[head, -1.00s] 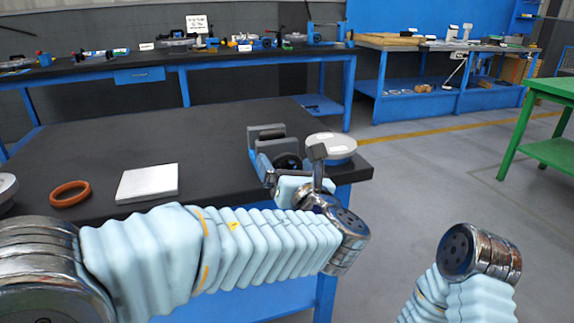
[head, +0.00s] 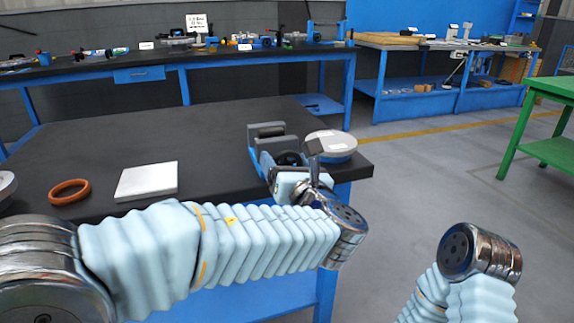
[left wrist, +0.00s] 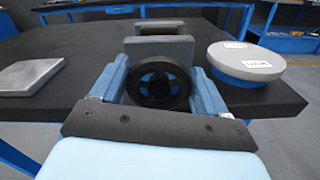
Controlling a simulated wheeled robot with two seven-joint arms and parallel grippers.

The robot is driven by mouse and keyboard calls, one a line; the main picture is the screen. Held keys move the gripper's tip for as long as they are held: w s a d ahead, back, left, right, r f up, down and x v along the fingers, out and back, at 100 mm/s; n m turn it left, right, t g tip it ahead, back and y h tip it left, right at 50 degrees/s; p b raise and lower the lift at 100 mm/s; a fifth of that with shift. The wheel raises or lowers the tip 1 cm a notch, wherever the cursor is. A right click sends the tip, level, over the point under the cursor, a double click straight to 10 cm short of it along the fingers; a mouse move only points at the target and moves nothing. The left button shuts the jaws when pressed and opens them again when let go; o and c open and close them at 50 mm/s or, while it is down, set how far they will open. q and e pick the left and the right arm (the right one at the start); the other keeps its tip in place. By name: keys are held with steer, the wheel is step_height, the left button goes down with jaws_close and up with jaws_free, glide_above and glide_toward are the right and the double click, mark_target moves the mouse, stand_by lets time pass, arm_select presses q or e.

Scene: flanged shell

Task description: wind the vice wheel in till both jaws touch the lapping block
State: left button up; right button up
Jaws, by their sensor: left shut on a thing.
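My right gripper is out of view.
A round grey plate on a blue base (head: 333,142) stands close right of the vice. A pale flat slab (head: 147,181) and an orange ring (head: 69,192) lie to the left. The table's middle is clear. A green table (head: 555,88) stands at far right.

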arm_select(q)
steer(key=shift+f+n+b, duration=0.25)
steer(key=shift+n+b, duration=0.3)
steer(key=shift+n, duration=0.05)
steer(key=n+b, duration=0.4)
steer(key=n, duration=0.1)
steer(key=n+b, duration=0.4)
steer(key=b, duration=0.1)
steer(key=shift+a+f+n+b, duration=0.15)
steer(key=shift+n+b, duration=0.15)
steer(key=shift+n, duration=0.1)
steer(key=n+b, duration=0.2)
steer(key=n, duration=0.1)
steer(key=shift+s+b, duration=0.1)
steer(key=shift+b, duration=0.3)
steer(key=shift+n+b, duration=0.9)
steer(key=shift+n, duration=0.3)
steer(key=o, duration=0.9)
